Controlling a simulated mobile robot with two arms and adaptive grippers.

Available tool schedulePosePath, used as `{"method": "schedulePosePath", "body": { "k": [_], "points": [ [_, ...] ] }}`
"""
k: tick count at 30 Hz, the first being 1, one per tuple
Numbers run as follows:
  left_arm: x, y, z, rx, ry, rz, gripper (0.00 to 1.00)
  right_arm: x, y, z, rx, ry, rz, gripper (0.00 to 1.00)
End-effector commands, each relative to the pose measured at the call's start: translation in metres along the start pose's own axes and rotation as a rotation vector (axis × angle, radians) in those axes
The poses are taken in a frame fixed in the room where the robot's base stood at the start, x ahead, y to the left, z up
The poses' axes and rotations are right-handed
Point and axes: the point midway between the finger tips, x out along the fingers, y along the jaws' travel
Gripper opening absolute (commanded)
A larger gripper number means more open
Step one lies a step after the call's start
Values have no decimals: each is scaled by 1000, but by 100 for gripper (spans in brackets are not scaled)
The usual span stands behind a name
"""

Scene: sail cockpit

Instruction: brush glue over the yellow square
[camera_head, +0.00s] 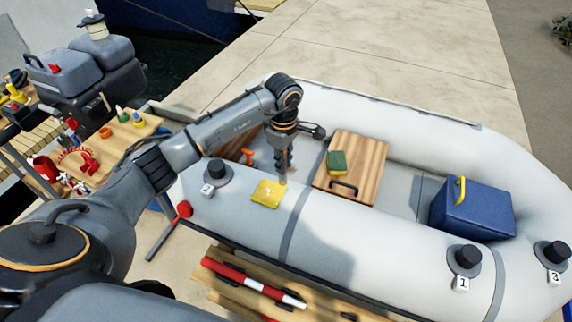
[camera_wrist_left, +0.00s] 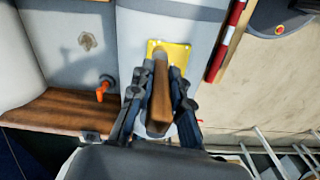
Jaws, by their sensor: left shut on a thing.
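The yellow square (camera_head: 269,193) lies on the grey tube of the inflatable boat (camera_head: 340,222). It also shows in the left wrist view (camera_wrist_left: 178,52), partly covered by the brush. My left gripper (camera_head: 284,172) is above the square's right edge in the head view. It is shut on the wooden handle of the brush (camera_wrist_left: 161,92), which points down at the square. The bristles are hidden, so I cannot tell whether they touch it. Pale marks show on the square. My right gripper is not in view.
A wooden seat (camera_head: 365,165) with a green and yellow sponge (camera_head: 337,162) is inside the boat. A blue box (camera_head: 472,208) stands at the right. Numbered valves sit on the tube. A side table (camera_head: 120,140) holds bottles and tools. A red and white tube (camera_head: 254,283) lies in front.

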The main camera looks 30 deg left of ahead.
Motion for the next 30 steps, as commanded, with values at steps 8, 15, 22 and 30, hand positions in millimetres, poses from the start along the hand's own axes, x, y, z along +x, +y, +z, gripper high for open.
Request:
{"method": "schedulePosePath", "body": {
  "k": [8, 15, 22, 30],
  "points": [
    [-29, -1, -5, -7, 1, 1, 0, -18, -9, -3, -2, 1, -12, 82],
    [-41, -2, -7, -11, 0, 0, 0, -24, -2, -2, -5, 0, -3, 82],
    [-41, -2, -7, -12, 0, 0, 0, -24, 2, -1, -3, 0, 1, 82],
    [-41, -2, -7, -11, 0, 0, 0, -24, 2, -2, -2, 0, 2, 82]
  ]
}}
